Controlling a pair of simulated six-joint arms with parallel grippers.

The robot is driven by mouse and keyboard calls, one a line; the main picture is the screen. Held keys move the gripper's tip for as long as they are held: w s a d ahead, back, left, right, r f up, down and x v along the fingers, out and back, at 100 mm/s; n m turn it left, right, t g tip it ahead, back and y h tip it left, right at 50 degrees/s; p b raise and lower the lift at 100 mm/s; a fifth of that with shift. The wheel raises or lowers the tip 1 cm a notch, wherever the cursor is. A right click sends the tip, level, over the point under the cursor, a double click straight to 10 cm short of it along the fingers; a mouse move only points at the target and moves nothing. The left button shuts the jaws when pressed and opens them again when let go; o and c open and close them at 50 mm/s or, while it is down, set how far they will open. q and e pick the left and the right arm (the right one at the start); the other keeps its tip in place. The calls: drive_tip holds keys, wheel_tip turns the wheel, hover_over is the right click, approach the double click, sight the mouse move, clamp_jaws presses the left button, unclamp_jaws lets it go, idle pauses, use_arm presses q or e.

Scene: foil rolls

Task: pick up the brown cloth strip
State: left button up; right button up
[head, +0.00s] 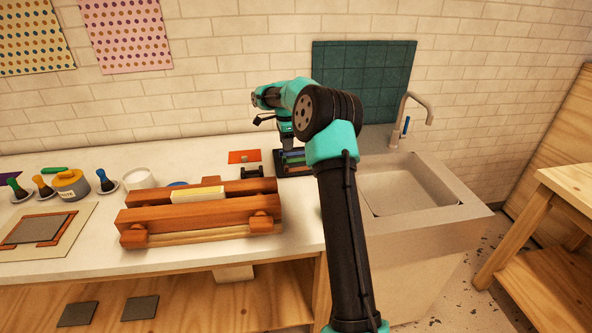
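I cannot single out the brown cloth strip for sure. Reddish-brown strips (66,230) edge a grey board on a tan mat (82,240) at the left of the counter, but I cannot tell if they are cloth. My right arm rises from the bottom, and its forearm reaches back and left over the counter. My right gripper (262,120) is small and dark near the wall, above the orange sheet (238,157). Its finger opening is too small to read. My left gripper is not in view.
A wooden press (200,216) stands mid-counter holding a pale block (198,194). Behind it is a black rack (293,171) of coloured rolls. A jar (70,185), a white bowl (138,178) and several handled tools stand left. A sink (408,190) is at right.

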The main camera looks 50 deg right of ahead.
hover_over(287, 166)
drive_tip(key=shift+s+a+f, duration=0.1)
drive_tip(key=shift+a+f, duration=0.05)
drive_tip(key=shift+f, duration=2.65)
drive_tip(key=shift+d+f, duration=0.2)
drive_tip(key=shift+f, duration=2.4)
drive_tip(key=shift+c, duration=0.2)
drive_tip(key=c, duration=0.6)
drive_tip(key=shift+c, duration=0.2)
wheel_tip(287, 166, up, 10)
